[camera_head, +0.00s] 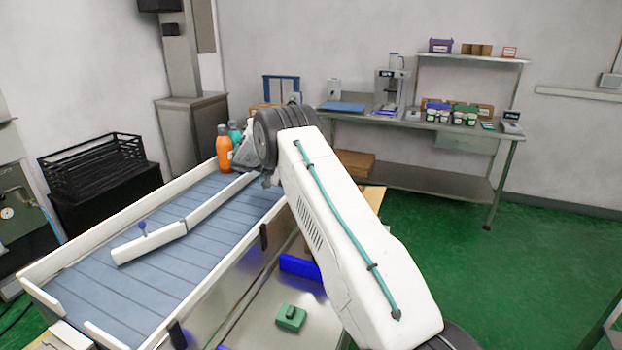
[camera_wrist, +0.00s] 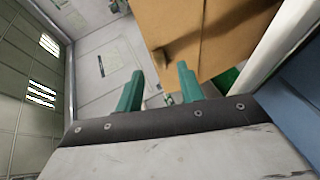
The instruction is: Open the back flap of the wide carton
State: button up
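A brown cardboard carton (camera_wrist: 205,35) fills the upper right of the wrist view, with a crease line and a dark shadow on its face. I cannot tell which part is the back flap. My gripper (camera_wrist: 159,88) shows two teal fingers set apart with nothing between them. The fingertips point toward the carton's lower edge; whether the right one touches it I cannot tell. In the head view the fingers are hidden behind my arm. Brown cardboard (camera_head: 356,164) shows just right of my arm there, partly covered; I cannot tell if it is the same carton.
A conveyor with a blue belt (camera_head: 100,290) and white rails runs along the left. An orange bottle (camera_head: 224,150) stands at its far end. A green block (camera_head: 291,317) lies in front. A steel bench (camera_head: 440,185) stands behind; green floor at right is clear.

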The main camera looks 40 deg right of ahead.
jog(key=v, duration=0.5)
